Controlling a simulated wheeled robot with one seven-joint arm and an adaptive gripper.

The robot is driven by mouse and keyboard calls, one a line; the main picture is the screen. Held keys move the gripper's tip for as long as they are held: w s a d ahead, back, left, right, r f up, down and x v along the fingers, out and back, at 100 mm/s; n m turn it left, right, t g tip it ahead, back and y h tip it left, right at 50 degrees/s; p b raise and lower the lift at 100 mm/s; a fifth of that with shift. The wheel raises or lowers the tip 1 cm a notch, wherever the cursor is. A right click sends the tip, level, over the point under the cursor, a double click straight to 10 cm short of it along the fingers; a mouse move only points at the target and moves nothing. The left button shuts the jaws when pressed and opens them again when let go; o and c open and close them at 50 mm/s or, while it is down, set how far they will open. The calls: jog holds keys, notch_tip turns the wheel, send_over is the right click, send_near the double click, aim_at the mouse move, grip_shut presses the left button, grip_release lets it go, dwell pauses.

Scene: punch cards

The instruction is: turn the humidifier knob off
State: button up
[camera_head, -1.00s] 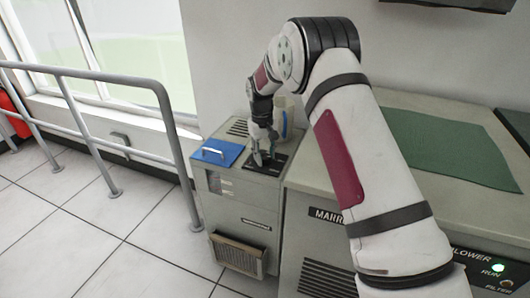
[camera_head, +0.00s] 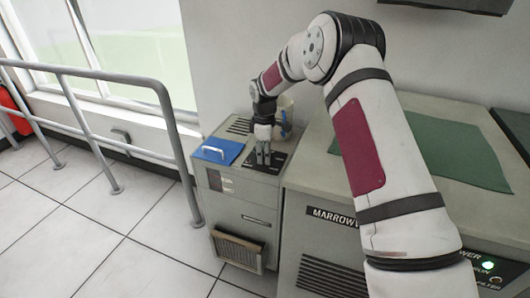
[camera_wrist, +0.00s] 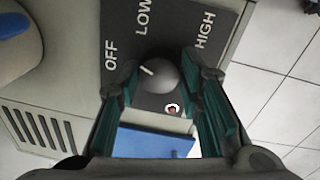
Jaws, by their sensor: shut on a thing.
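The humidifier (camera_head: 237,190) is a grey cabinet with a black dial plate on its top. The knob (camera_wrist: 160,78) is grey and round with a short white line on its left side, nearest the OFF and LOW labels; its exact setting is hard to read. OFF, LOW and HIGH run left to right on the plate (camera_wrist: 178,22) in the wrist view. My gripper (camera_head: 263,162) points down onto the plate, its fingers hiding the knob in the head view. In the wrist view, my gripper (camera_wrist: 160,72) is shut on the knob, a green-padded finger on either side.
A blue lid (camera_head: 217,151) with a white handle lies beside the plate. A pale container (camera_head: 285,112) stands behind my gripper. A metal railing (camera_head: 165,110) runs at left. A grey cabinet (camera_head: 325,238) with a green mat (camera_head: 455,150) stands at right.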

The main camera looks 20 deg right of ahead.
jog(key=shift+n, duration=2.2)
jog(key=o, duration=1.2)
jog(key=r, duration=1.2)
jog(key=shift+s, duration=0.35)
